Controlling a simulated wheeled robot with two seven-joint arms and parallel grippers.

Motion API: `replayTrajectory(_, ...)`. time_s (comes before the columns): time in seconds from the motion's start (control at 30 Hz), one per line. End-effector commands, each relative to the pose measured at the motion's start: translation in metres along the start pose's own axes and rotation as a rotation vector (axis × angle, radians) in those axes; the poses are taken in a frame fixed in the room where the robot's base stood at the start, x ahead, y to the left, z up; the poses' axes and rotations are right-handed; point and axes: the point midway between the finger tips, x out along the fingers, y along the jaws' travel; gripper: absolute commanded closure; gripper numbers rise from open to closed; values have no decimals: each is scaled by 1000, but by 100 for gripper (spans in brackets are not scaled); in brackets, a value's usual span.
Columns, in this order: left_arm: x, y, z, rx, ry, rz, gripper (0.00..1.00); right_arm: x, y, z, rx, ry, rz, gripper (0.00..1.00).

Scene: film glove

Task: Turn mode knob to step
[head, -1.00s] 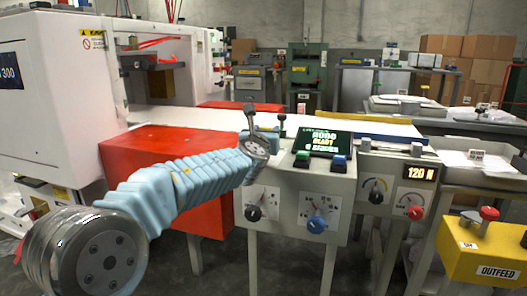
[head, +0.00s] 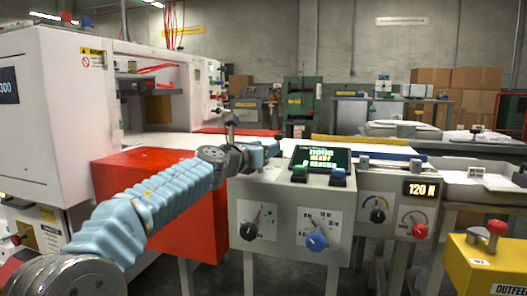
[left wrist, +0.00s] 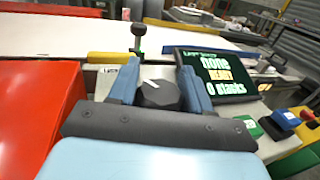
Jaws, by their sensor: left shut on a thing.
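A dark round knob (left wrist: 158,94) with a white pointer line sits on top of the grey control box (head: 291,190), left of the display. My left gripper (head: 266,152) reaches over the box from the left. In the left wrist view its two blue fingers (left wrist: 158,84) are shut on the dark knob, one on each side. The white line runs roughly left to right, slightly tilted. Any step label beside the knob is hidden or too small to read. My right gripper is not in view.
A green button (head: 299,174) and a blue button (head: 338,176) stand by the display. A black knob (head: 248,231) and a blue knob (head: 316,241) are on the box front. A small black lever (left wrist: 138,38) stands behind the gripper. A red block (head: 150,170) lies left.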

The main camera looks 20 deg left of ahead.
Motion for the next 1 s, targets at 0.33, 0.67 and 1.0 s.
replayTrajectory(0.33, 0, 1, 1, 0, -2, 3, 30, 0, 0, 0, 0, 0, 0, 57)
replayTrajectory(0.67, -4, 0, 0, -1, -1, 2, 30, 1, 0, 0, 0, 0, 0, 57)
replayTrajectory(1.0, -75, 1, 1, -2, -3, 3, 30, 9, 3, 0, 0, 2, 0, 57)
